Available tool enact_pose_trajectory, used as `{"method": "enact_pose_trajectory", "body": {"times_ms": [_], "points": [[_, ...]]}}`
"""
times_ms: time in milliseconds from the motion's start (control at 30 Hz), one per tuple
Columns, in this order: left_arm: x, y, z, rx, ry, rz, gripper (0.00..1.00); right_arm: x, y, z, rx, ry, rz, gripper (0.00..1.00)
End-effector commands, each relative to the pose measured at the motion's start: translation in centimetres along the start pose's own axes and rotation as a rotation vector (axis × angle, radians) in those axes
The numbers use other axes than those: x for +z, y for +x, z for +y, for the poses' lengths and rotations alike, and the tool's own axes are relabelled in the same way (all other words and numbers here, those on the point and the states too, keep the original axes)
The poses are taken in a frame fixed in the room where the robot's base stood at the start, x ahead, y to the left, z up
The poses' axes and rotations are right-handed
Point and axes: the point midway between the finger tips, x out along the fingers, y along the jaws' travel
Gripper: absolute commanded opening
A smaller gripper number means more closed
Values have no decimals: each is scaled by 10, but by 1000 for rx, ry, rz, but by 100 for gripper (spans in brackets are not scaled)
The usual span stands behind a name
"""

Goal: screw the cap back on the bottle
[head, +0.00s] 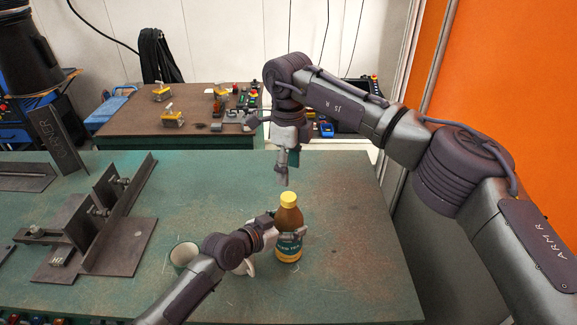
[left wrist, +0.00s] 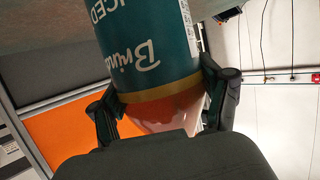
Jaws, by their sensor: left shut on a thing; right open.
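The bottle (head: 289,222) stands upright on the green table, with brown contents and a teal label. A yellow cap (head: 289,199) sits on its top; I cannot tell how tightly it is on. My left gripper (head: 287,233) is shut around the bottle at label height. In the left wrist view the bottle (left wrist: 150,50) fills the space between the two fingers, its label lettering upside down. My right gripper (head: 287,172) is open and empty, pointing down above the cap, with a small gap between.
Steel fixtures (head: 110,220) occupy the table's left part. The table right of the bottle is clear. A brown table (head: 180,126) with small parts stands behind.

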Motion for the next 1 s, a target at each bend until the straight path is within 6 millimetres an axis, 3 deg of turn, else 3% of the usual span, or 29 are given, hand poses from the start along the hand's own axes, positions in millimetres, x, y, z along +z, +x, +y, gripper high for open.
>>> {"method": "enact_pose_trajectory", "body": {"times_ms": [533, 1000], "points": [[0, 0, 0, 1, -1, -1, 0, 0, 69, 0, 3, 2, 2, 58], [0, 0, 0, 0, 0, -1, 0, 0, 80, 0, 1, 2, 1, 57]]}}
